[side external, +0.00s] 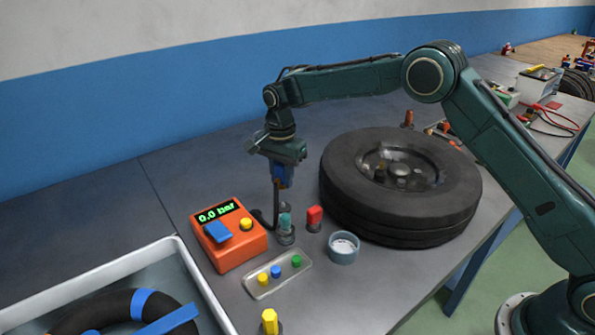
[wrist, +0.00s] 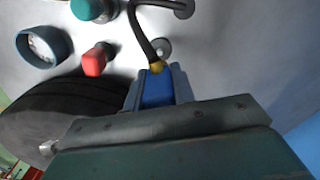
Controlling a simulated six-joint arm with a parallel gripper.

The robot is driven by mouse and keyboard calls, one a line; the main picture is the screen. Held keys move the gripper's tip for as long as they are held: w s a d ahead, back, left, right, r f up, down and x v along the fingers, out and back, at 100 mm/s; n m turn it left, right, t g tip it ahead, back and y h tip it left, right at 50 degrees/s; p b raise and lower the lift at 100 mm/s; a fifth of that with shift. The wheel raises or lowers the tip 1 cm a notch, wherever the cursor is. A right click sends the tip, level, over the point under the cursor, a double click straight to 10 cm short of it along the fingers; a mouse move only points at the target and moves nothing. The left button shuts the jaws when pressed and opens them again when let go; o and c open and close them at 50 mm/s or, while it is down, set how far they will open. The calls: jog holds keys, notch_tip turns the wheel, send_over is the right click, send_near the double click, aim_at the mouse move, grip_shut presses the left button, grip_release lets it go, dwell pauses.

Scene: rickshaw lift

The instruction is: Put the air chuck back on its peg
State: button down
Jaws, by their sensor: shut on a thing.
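My gripper (side external: 282,168) points down above the bench and is shut on the blue air chuck (side external: 279,175). In the wrist view the chuck (wrist: 157,90) sits between the two fingers (wrist: 156,78), with a brass-yellow end (wrist: 157,67) toward the bench. A black hose (side external: 276,205) hangs from it and curves to the bench by the orange box. A small round grey piece (wrist: 161,47) shows on the bench just beyond the chuck's end in the wrist view; it looks like the peg seen end-on, but I cannot be sure. The chuck is clear of it.
A teal-topped post (side external: 285,226), a red-capped piece (side external: 314,217) and a round cup (side external: 343,248) stand close by. The tyre (side external: 340,205) lies to the right. The orange gauge box (side external: 240,253) reads 0.0 bar. A cap tray (side external: 262,291) and white tub (side external: 197,278) are nearer the camera.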

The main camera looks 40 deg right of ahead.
aim_at(282, 185)
jog(key=shift+f, duration=1.55)
jog(key=shift+f, duration=1.75)
dwell(2.9)
jog(key=c, duration=0.8)
grip_release()
jog(key=shift+c, duration=0.2)
jog(key=shift+r, duration=0.1)
jog(key=shift+r, duration=3.4)
